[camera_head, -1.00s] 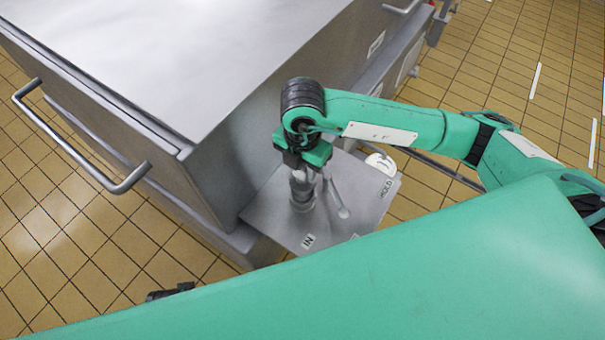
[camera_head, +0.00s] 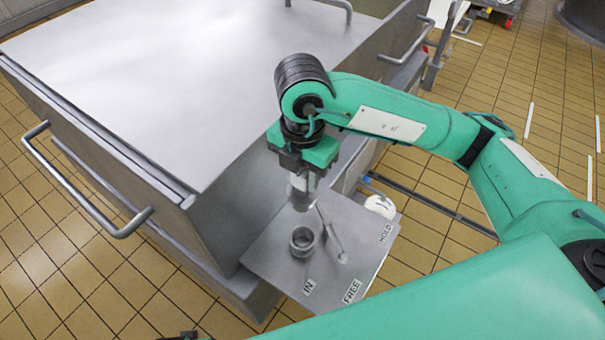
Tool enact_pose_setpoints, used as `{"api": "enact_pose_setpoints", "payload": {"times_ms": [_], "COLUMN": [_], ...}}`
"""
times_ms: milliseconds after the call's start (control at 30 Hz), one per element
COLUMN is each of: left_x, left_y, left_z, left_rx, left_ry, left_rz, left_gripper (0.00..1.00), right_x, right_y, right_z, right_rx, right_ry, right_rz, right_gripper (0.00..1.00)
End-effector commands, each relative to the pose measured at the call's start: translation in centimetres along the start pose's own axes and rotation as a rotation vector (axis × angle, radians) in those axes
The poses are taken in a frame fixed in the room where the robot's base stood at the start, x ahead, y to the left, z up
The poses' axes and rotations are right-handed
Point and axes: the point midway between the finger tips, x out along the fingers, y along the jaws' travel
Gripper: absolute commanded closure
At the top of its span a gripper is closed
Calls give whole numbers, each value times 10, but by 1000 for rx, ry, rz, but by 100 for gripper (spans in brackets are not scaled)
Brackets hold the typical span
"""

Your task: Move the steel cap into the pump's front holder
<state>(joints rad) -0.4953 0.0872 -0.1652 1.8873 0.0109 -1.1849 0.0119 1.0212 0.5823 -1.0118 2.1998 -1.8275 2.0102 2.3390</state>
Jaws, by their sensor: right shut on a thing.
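My right gripper (camera_head: 305,168) points down and is shut on the steel cap (camera_head: 302,195), a grey metal cylinder. The gripper hides the cap's upper part. The cap is upright above a grey metal plate (camera_head: 280,268) at the front corner of a large steel cabinet. A round, open metal ring (camera_head: 302,241) stands on this plate just below the cap, and a gap shows between them. I cannot tell whether this ring is the pump's front holder. My left gripper cannot be made out.
A thin metal lever (camera_head: 330,235) rises beside the ring. The plate carries the labels IN, FREE and HOLD. The steel cabinet (camera_head: 180,80) fills the left, with a bar handle (camera_head: 95,200) sticking out. My green arm covers the lower right. Tiled floor is open at the left.

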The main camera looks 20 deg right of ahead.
Motion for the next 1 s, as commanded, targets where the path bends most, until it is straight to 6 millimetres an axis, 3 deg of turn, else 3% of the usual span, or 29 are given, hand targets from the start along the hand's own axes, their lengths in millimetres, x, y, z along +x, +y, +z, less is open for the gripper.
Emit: {"api": "enact_pose_setpoints", "payload": {"times_ms": [267,1000], "left_x": [-5,-32], "left_y": [0,0], "left_z": [4,-2], "left_rx": [0,0], "left_ry": [-6,-6], "left_rz": [1,-1], "left_gripper": [64,64], "right_x": [-4,-40], "right_y": [0,0], "right_z": [0,0], "right_rx": [0,0], "right_ry": [0,-1], "right_rz": [1,1], "right_gripper": [95,95]}}
